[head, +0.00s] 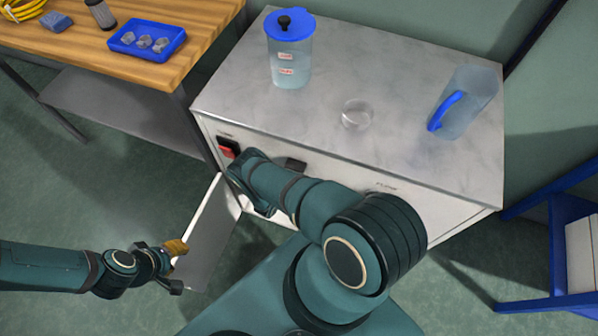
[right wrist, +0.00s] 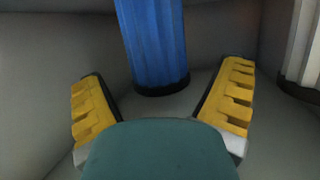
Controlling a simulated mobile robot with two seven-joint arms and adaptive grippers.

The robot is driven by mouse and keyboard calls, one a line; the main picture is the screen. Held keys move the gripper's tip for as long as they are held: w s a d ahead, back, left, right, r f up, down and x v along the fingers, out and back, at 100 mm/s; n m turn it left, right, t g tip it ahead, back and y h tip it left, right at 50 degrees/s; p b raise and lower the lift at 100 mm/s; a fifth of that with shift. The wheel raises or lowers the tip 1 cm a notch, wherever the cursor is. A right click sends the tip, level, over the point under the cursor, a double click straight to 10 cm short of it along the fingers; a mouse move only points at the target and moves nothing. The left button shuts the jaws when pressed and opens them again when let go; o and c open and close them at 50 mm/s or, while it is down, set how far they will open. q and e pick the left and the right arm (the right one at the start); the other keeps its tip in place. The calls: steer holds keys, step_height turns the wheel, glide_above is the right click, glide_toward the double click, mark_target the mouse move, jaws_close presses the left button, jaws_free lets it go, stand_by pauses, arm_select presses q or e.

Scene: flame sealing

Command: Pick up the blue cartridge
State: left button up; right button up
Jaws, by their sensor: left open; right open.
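The blue cartridge (right wrist: 152,42) is a ribbed upright cylinder with a dark bottom rim. It stands inside a grey enclosure in the right wrist view, and its top is cut off by the picture edge. My right gripper (right wrist: 165,88) is open, with its yellow-padded fingers to either side of the cartridge's lower end and clear space between them and it. In the head view the right gripper is hidden behind my arm and the cabinet front.
A white ribbed cartridge (right wrist: 301,45) stands to the right in the enclosure. The metal-topped cabinet (head: 235,95) carries a blue-lidded container (head: 290,62), a clear dish (head: 357,114) and a blue-handled jug (head: 470,100). A wooden bench (head: 205,25) holds a blue tray (head: 125,50).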

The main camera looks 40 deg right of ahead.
steer(key=shift+w+d, duration=0.1)
steer(key=shift+d, duration=0.1)
steer(key=c, duration=1.3)
steer(key=shift+c, duration=0.2)
